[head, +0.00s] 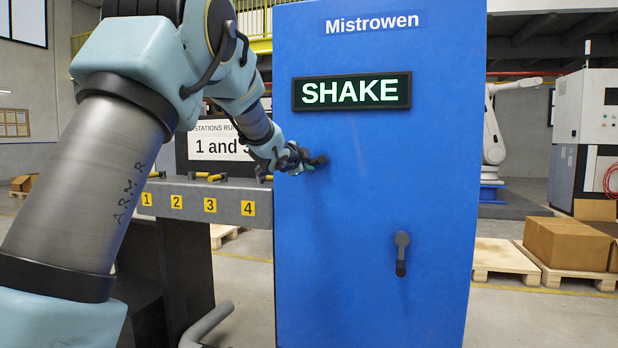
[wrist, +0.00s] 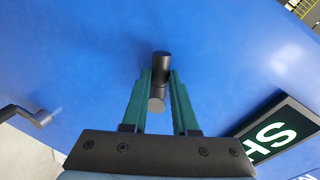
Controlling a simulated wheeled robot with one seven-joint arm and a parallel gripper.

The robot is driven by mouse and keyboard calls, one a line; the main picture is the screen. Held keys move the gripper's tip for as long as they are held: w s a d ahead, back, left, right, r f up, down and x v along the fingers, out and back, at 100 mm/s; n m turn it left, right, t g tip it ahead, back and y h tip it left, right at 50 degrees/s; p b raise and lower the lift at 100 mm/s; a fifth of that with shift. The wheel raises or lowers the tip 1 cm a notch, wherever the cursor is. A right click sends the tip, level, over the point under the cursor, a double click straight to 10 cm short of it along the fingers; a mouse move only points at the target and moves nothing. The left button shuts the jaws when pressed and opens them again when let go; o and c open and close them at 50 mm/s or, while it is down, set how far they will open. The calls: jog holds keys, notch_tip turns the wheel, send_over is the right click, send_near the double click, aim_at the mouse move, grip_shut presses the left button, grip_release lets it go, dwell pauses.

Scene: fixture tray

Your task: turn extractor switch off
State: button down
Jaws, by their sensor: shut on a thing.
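A tall blue cabinet (head: 375,200) marked "Mistrowen" has two dark levers on its front. The upper lever (head: 319,161) is partly hidden by my gripper (head: 303,160). In the wrist view, my gripper's green fingers (wrist: 159,95) are shut on this black upper lever (wrist: 160,66), one on each side. The lower lever (head: 402,252) hangs with its handle pointing down, and it also shows at the left of the wrist view (wrist: 38,115). No label reading "extractor" is legible, so I cannot tell which lever is that switch.
A lit display (head: 352,92) reads "SHAKE" above the levers. A grey rail (head: 180,197) with yellow number tags and several yellow handles stands left of the cabinet. A sign (head: 220,142) above it is partly hidden by my arm. Boxes on pallets (head: 565,245) stand at right.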

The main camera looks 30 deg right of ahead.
jog(key=shift+r+m+t+y+b, duration=0.15)
jog(key=shift+r+m+y+b, duration=0.2)
jog(key=shift+m+b, duration=0.55)
jog(key=shift+r+m+t+y+b, duration=0.15)
jog(key=shift+r+m+b, duration=0.25)
jog(key=shift+m+b, duration=0.45)
jog(key=c, duration=0.7)
grip_release()
jog(key=shift+a+r, duration=0.1)
jog(key=b+v, duration=0.2)
jog(key=v, duration=0.8)
jog(key=shift+s+a+b, duration=0.15)
jog(key=shift+s+b, duration=0.15)
